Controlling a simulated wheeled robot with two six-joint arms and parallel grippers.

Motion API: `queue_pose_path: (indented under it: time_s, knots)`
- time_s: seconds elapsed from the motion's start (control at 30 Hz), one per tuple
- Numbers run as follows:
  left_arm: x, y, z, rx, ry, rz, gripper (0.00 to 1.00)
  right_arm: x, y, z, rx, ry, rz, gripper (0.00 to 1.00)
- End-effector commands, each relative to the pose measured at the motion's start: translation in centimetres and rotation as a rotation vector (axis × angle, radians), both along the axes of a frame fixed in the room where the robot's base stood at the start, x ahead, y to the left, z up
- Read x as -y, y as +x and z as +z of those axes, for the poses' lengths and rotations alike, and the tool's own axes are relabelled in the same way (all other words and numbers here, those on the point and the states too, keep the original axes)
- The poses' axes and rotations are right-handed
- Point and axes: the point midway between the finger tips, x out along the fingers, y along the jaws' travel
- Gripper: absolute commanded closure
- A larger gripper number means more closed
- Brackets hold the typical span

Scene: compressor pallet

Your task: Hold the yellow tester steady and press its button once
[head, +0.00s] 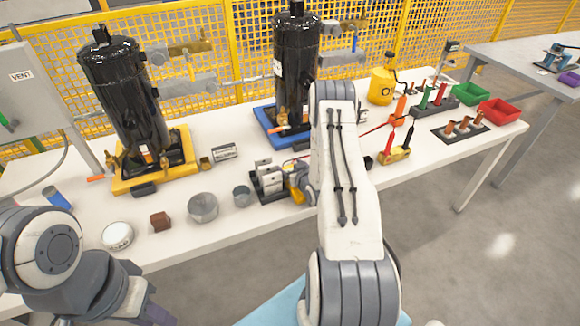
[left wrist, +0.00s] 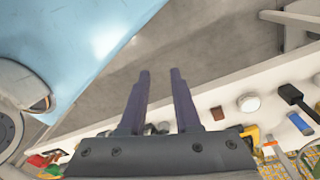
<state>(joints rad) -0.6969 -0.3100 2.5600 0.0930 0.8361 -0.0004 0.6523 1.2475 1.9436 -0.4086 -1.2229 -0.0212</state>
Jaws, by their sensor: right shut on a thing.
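A small yellow object that looks like the tester (head: 293,189) is at the table's front edge, beside a grey metal block, and is largely hidden by my right arm. My right gripper (head: 299,181) is shut on it; the fingers are mostly hidden behind the wrist. I cannot make out the button. My left gripper (head: 160,315) is low at the bottom left of the head view, in front of the table and well away from the tester. In the left wrist view its two purple fingers (left wrist: 160,75) are parallel, apart and empty.
A grey metal block (head: 268,181), tins (head: 203,207) and a brown block (head: 160,221) line the front edge. Two black compressors (head: 125,100) stand behind. A yellow holder (head: 396,156) with red and black handles and red and green bins (head: 499,112) are at right.

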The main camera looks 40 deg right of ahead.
Motion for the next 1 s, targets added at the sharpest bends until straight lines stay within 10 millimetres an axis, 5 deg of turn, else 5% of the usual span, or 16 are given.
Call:
queue_pose_path:
  time_s: [0.07,1.0]
  knots:
    - [0.0,0.0,0.01,0.0,0.0,0.0,1.0,0.02,0.06,0.09,0.002,-0.001,0.0,0.9]
    - [0.0,0.0,0.01,0.0,0.0,0.0,1.0,0.03,0.05,0.11,0.003,-0.002,0.0,0.9]
